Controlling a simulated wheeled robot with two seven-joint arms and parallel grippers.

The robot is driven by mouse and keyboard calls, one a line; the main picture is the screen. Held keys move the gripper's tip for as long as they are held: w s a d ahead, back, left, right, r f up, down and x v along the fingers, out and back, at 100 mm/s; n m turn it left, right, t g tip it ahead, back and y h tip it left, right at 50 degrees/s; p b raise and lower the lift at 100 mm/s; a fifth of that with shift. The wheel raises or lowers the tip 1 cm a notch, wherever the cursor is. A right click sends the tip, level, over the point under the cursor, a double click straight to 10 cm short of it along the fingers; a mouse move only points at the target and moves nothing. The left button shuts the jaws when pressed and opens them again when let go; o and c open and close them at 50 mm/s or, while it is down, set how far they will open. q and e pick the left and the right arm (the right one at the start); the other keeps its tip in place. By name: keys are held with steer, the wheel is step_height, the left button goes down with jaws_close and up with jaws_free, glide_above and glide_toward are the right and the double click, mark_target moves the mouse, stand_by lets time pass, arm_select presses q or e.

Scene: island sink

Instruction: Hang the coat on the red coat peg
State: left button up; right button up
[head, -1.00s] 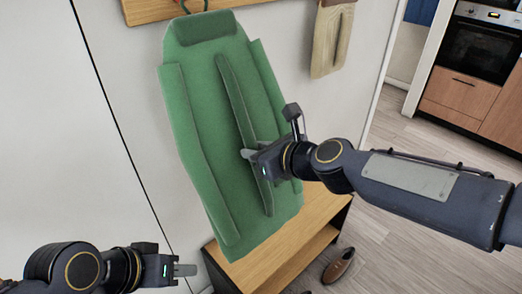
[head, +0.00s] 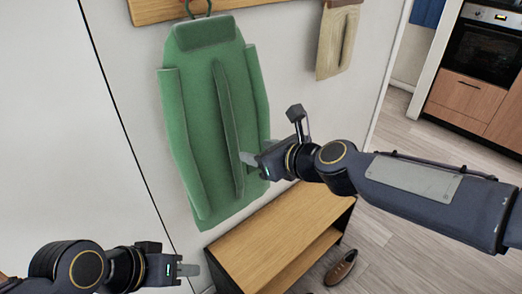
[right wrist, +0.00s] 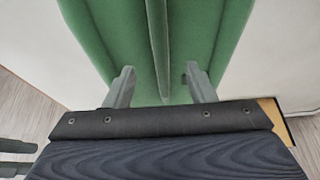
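The green coat (head: 205,130) hangs nearly upright against the wall in the head view, with a dark loop (head: 197,6) at its top in front of the wooden rail. The red peg cannot be made out, and the picture's top edge cuts off the area above the loop. My right gripper (head: 250,160) is at the coat's lower right side. In the right wrist view its two fingers (right wrist: 161,84) are spread apart, with the coat in front of them and no cloth visibly pinched. My left gripper (head: 188,270) is at lower left, away from the coat; its finger gap is not clear.
The wooden rail (head: 160,8) runs along the top. A beige garment (head: 336,45) hangs to the right of the coat. A wooden bench (head: 265,235) stands below, with a brown shoe (head: 341,267) on the floor beside it. An oven (head: 485,55) is far right.

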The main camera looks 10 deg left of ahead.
steer(key=shift+f, duration=0.15)
steer(key=s+d+r+n+h+p, duration=0.15)
steer(key=s+d+n, duration=0.5)
steer(key=d, duration=0.65)
steer(key=s+d+f+n+g+h, duration=0.1)
steer(key=s+d+f+n+h, duration=0.1)
steer(key=s+d+f+n, duration=0.3)
steer(key=s+d+f+n+g+h, duration=0.1)
steer(key=s+d+f+n+h, duration=0.2)
steer(key=s+d+n, duration=0.9)
step_height(320, 180, down, 3)
steer(key=shift+r+g, duration=0.1)
steer(key=shift+g, duration=0.2)
steer(key=shift+s+n, duration=0.1)
steer(key=shift+n, duration=0.15)
